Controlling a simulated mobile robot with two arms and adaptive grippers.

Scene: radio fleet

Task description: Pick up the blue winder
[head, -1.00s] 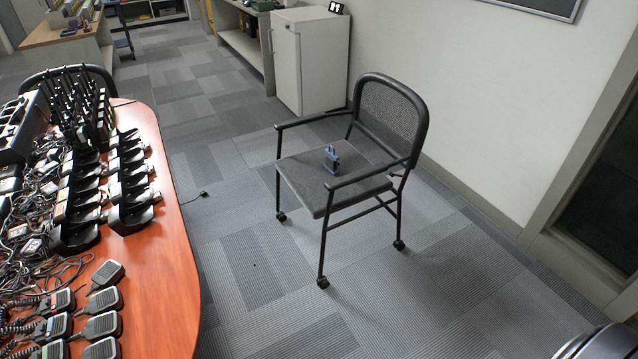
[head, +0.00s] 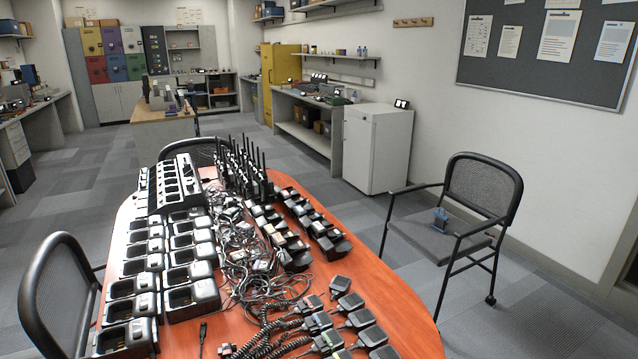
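The blue winder (head: 440,220) is a small blue object standing on the seat of a black mesh-back chair (head: 412,238), to the right of the table. It is small in the head view, so its fine shape is hard to tell. Neither of my grippers shows in the head view.
A red-brown oval table (head: 385,287) fills the middle foreground, crowded with chargers, radios (head: 240,168), cables and speaker mics. Another black chair (head: 58,290) stands at its left. A white cabinet (head: 377,148) stands by the wall. Carpet is clear between the table and cabinet.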

